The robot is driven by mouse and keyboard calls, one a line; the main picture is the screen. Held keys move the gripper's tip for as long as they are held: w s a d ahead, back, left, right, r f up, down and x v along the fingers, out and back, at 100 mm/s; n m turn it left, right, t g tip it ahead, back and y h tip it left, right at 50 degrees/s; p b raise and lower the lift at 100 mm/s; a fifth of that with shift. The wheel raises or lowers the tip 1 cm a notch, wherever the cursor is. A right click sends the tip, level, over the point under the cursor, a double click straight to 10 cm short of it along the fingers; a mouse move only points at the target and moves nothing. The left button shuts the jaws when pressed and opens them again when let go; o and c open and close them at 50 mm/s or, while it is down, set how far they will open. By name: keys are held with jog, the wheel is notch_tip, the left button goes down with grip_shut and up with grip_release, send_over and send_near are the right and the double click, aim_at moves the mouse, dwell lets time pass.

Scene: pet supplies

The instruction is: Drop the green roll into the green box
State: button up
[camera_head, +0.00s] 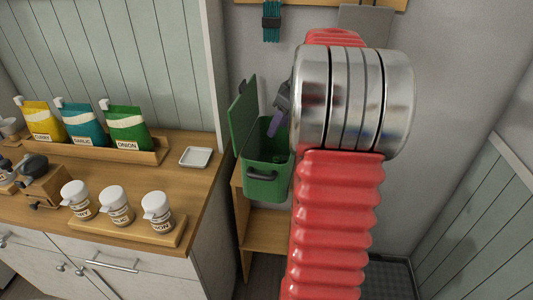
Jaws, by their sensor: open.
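The green box (266,185) stands open on a low wooden shelf, with its lid (243,115) raised at the left and a dark handle on its front. My gripper (274,127) is over the mouth of the box, open, with a purple finger pointing down. My arm hides much of the gripper and the box's right side. A small darker green shape (278,158) shows inside the box; I cannot tell for certain that it is the green roll. No green roll is visible in the gripper.
A wooden counter at the left holds green, teal and yellow pouches in a tray (95,150), a small white dish (196,157), white-lided jars on a wooden board (130,230) and a brown grinder (43,184). A wall stands close behind the box.

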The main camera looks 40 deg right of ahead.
jog(key=shift+r, duration=0.1)
jog(key=v, duration=1.3)
jog(key=shift+s+r, duration=0.15)
jog(key=shift+r, duration=0.1)
jog(key=shift+d+m, duration=0.1)
jog(key=shift+m, duration=0.2)
dwell(0.4)
jog(key=s+a+f+m+g+h, duration=0.1)
jog(key=s+a+f+m, duration=0.2)
jog(key=a+f+m, duration=0.5)
jog(key=s+a+f+n, duration=0.1)
jog(key=s+a+n, duration=0.1)
jog(key=a, duration=0.8)
jog(key=s+a+f+n+t, duration=0.1)
jog(key=s+a+n, duration=0.1)
jog(key=a, duration=0.9)
jog(key=s+a+f+n+t, duration=0.1)
jog(key=s+a, duration=0.3)
jog(key=a, duration=0.7)
jog(key=shift+a+f+n, duration=0.25)
jog(key=shift+n, duration=0.65)
